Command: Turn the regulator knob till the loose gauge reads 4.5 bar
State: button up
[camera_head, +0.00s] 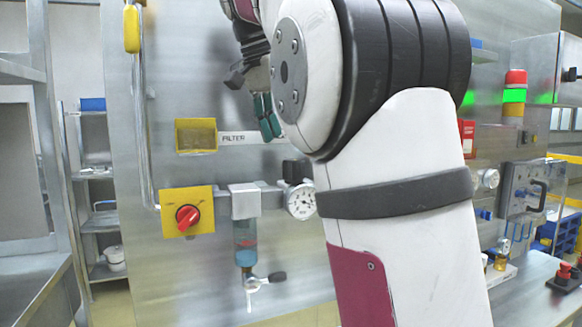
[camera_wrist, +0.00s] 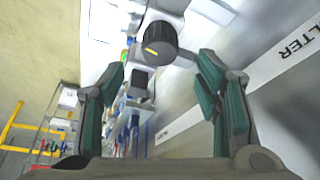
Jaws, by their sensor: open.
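A black regulator knob (camera_wrist: 161,43) with a yellow mark on its face shows in the wrist view. It lies ahead of my gripper (camera_wrist: 164,63), near the gap between the two open fingers and apart from them. In the head view my gripper (camera_head: 265,117) hangs in front of the steel panel, above the black regulator knob (camera_head: 292,171), partly hidden by my arm. A round white gauge (camera_head: 301,201) sits just below that knob; its reading is too small to tell. Another round gauge (camera_head: 490,178) shows right of my arm. I cannot tell which gauge is the loose one.
A red rotary switch (camera_head: 188,217) on a yellow plate and a filter bowl (camera_head: 245,238) with a valve below stand left of the gauge. A yellow box (camera_head: 196,136) is beside the FILTER label (camera_head: 238,138). My arm hides the panel's middle right.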

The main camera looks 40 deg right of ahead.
aim_at(294, 169)
jog(key=x, duration=0.7)
jog(key=shift+d+f+b, duration=0.1)
jog(key=shift+f+b, duration=0.15)
jog(key=shift+b, duration=0.1)
jog(key=c, duration=1.2)
